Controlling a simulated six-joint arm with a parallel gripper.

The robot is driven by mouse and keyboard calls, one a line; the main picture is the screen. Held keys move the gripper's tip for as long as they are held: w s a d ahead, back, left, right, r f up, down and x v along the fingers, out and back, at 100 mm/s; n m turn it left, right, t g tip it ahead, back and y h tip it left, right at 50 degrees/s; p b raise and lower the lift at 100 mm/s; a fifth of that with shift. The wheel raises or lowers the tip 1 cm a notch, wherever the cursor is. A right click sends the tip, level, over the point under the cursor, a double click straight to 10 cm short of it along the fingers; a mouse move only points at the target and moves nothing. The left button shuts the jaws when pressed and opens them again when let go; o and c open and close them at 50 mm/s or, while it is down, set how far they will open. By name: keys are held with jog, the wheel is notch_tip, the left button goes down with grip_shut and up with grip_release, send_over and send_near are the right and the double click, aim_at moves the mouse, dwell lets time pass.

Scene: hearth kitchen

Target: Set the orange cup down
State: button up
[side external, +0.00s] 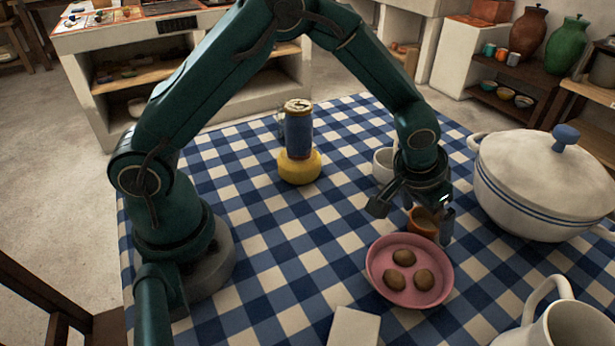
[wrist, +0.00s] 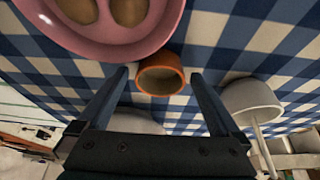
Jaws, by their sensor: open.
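The orange cup (side external: 423,222) is on the blue-and-white checked tablecloth, just behind the pink plate. In the wrist view the orange cup (wrist: 161,76) is between the two fingers, towards their tips, with its mouth facing the camera. My gripper (side external: 412,218) is open, with one finger on each side of the cup. In the wrist view my gripper (wrist: 160,73) shows a gap between each finger and the cup. Part of the cup is hidden behind a finger in the side view.
The pink plate (side external: 375,272) with several brown cookies lies close in front of the cup. A white cup (side external: 383,165) stands behind my gripper. A large white pot (side external: 540,200) is at the right. A yellow-based blue canister (side external: 299,145) stands left. The cloth between is clear.

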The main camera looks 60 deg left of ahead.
jog(key=c, duration=1.5)
jog(key=shift+r, duration=0.15)
